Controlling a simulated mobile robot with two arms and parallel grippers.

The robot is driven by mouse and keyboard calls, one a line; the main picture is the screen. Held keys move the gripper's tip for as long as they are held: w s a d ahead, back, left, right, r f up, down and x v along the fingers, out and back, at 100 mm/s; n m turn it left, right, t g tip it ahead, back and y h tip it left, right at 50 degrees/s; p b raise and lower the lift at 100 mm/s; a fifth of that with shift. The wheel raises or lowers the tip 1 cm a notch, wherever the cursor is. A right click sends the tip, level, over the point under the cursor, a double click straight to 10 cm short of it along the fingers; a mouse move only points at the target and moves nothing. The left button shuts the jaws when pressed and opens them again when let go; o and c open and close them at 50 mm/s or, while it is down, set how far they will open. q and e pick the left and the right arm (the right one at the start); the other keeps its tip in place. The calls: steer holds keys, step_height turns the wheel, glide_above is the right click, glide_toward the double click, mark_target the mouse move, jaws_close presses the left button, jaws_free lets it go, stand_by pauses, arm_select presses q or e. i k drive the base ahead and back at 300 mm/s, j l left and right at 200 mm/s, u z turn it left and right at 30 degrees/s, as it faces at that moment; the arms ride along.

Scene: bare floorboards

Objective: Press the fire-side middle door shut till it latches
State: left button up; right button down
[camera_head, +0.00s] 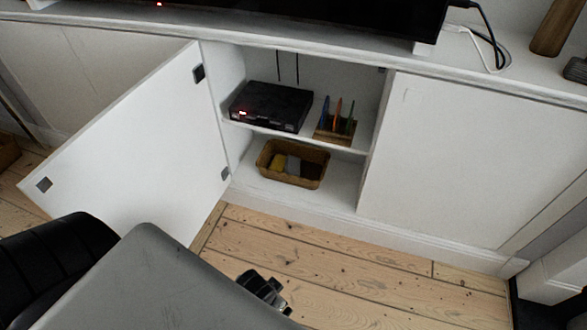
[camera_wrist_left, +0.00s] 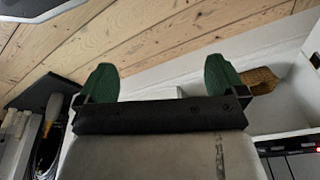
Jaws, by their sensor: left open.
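A white cabinet door (camera_head: 140,145) stands wide open at the left in the head view, swung out over the floor, with dark fittings at its corners. The cabinet's opening beside it is uncovered. My left gripper shows in the left wrist view (camera_wrist_left: 162,80), with two green fingertips wide apart and nothing between them. In the head view only a black part of it shows beyond my grey arm link, low over the floorboards, right of the door's lower edge. My arm hides part of the area below the door. My right gripper is in neither view.
Inside the cabinet, a black box with a red light (camera_head: 271,106) and a small rack (camera_head: 336,120) stand on the shelf (camera_head: 300,135). A wicker basket (camera_head: 292,164) sits below. A closed white panel (camera_head: 460,160) is at the right. Bare floorboards (camera_head: 340,260) lie clear in front.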

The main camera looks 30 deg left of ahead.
mark_target(155, 155)
steer(key=u, duration=2.7)
